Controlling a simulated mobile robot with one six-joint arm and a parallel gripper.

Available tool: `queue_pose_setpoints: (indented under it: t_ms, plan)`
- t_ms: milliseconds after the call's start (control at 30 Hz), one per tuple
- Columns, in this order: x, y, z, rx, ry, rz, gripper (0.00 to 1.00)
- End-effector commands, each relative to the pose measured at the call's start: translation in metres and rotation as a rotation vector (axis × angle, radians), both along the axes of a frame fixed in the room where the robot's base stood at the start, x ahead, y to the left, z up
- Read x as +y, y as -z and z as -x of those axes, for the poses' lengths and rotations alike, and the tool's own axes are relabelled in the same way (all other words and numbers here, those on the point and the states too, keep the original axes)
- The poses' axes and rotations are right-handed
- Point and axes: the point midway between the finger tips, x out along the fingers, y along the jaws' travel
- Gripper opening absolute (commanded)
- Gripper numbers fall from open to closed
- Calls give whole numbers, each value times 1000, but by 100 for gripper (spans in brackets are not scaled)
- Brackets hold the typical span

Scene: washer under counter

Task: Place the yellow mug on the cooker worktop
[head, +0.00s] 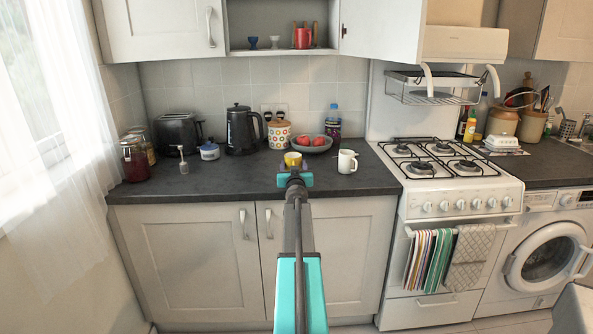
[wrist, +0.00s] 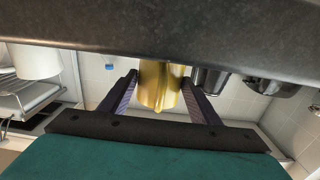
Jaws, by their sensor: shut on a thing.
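The yellow mug (head: 292,158) shows at the front part of the dark worktop (head: 225,178), left of the white cooker (head: 450,190). My gripper (head: 293,178) reaches in from the front and is shut on the mug. In the wrist view, which is upside down, the yellow mug (wrist: 160,85) sits between the two dark fingers of my gripper (wrist: 162,92). The worktop (wrist: 180,38) hides the mug's base there, so I cannot tell whether it touches the surface. My gripper hides part of the mug in the head view.
A white mug (head: 347,161) stands close on the right. Behind are a fruit bowl (head: 315,146), a spotted canister (head: 279,134) and a black kettle (head: 241,131). Black pan supports (head: 440,158) cover the cooker top. The worktop's left front is clear. Another dark worktop (head: 548,163) lies right of the cooker.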

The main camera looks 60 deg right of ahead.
Motion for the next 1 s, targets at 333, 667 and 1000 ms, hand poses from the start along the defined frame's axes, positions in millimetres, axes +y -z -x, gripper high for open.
queue_pose_setpoints:
  t_ms: [333,667,1000]
  plan:
    - [-1,3,1,-1,2,1,26]
    - [-1,8,1,0,2,1,26]
    - [-1,8,1,1,2,1,76]
